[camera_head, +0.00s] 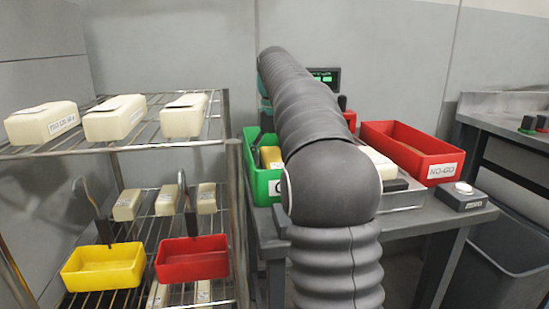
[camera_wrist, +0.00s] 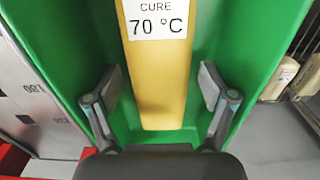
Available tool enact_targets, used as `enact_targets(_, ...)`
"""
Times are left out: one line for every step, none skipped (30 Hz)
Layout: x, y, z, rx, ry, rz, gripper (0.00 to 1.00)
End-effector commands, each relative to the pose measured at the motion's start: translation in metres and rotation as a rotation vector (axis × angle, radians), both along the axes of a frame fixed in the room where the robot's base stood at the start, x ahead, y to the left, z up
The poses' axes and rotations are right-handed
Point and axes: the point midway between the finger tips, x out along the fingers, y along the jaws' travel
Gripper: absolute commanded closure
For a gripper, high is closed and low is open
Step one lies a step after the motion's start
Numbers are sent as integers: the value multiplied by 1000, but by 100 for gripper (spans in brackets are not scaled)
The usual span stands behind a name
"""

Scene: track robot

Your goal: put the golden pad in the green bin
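The golden pad (camera_wrist: 160,85) is a long yellow block with a white label reading "CURE 70 °C". In the wrist view it lies within the walls of the green bin (camera_wrist: 245,55). My gripper (camera_wrist: 160,92) is open, one finger on each side of the pad's near end, with green showing between each finger and the pad. In the head view the green bin (camera_head: 262,188) stands on the bench, and the yellow pad (camera_head: 270,157) shows inside it. My arm hides much of the bin and my gripper there.
A red bin marked NO-GO (camera_head: 410,150) stands at the bench's right, by a button box (camera_head: 462,196). A wire rack (camera_head: 232,130) at left holds pale blocks (camera_head: 115,118), a yellow tray (camera_head: 103,267) and a red tray (camera_head: 193,258). A metal device (camera_wrist: 35,105) sits beside the green bin.

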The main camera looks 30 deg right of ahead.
Motion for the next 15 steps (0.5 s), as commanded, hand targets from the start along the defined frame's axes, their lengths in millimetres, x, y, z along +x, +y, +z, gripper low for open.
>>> enact_targets(0, 0, 0, 0, 0, 0, 18)
enact_targets(0, 0, 0, 0, 0, 0, 18)
enact_targets(0, 0, 0, 0, 0, 0, 18)
enact_targets(0, 0, 0, 0, 0, 0, 18)
enact_targets(0, 0, 0, 0, 0, 0, 18)
enact_targets(0, 0, 1, 0, 0, 0, 18)
enact_targets(0, 0, 2, 0, -1, 0, 18)
enact_targets(0, 0, 3, 0, -1, 0, 18)
enact_targets(0, 0, 6, -1, -2, 0, 18)
enact_targets(1, 0, 9, -1, -2, 0, 18)
enact_targets(1, 0, 13, -1, -2, 0, 18)
enact_targets(1, 0, 19, -1, -2, 0, 18)
enact_targets(1, 0, 24, -1, -2, 0, 18)
enact_targets(1, 0, 29, -1, -3, 0, 18)
enact_targets(1, 0, 35, -1, -2, 0, 18)
